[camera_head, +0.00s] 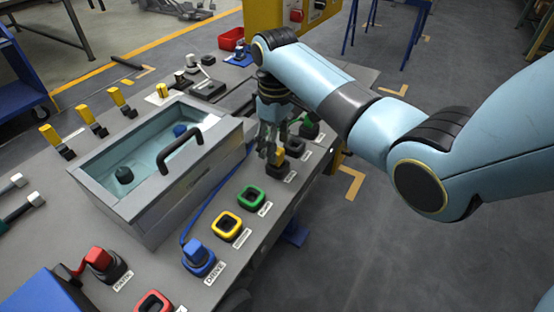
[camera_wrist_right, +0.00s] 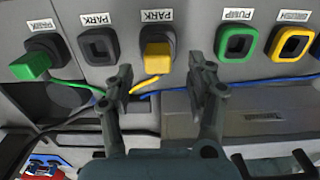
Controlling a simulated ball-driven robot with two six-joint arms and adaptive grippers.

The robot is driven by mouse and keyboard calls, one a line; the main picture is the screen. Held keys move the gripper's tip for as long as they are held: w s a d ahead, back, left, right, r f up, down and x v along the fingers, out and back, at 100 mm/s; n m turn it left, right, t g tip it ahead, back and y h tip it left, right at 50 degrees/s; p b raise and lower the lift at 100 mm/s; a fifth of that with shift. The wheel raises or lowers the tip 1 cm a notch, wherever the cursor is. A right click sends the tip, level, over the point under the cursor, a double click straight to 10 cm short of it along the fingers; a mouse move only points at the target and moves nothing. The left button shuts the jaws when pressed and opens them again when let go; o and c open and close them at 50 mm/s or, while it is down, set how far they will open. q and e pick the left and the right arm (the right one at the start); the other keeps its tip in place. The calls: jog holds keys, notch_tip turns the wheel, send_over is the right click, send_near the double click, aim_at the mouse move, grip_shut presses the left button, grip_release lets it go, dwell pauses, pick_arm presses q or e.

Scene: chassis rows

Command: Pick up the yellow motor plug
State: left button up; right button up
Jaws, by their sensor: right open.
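The yellow motor plug (camera_wrist_right: 158,58) sits upright in a black socket with a PARK label, in the upper middle of the wrist view. A yellow cable runs from it between my fingers. In the head view the plug (camera_head: 276,158) shows small, just below my right gripper (camera_head: 270,143). That gripper points down and is open. In the wrist view its fingers (camera_wrist_right: 160,80) stand apart on either side of the plug's line, with nothing between them but the cable. A yellow-rimmed socket (camera_head: 229,225) is empty on the bench. My left gripper is not in view.
Beside the plug are an empty black socket (camera_wrist_right: 98,46), a green plug (camera_wrist_right: 32,66) and an empty green-rimmed socket (camera_wrist_right: 236,42). A grey tank with a black handle (camera_head: 180,148) stands left of my gripper. A blue plug (camera_head: 196,251) and a red plug (camera_head: 98,258) stand nearer.

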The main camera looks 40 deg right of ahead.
aim_at(278, 160)
jog(key=f, duration=0.2)
jog(key=f+b, duration=0.1)
jog(key=f, duration=0.1)
jog(key=shift+s+d+f, duration=0.1)
jog(key=shift+d+f, duration=0.05)
jog(key=shift+d, duration=0.05)
grip_shut()
jog(key=shift+s, duration=0.1)
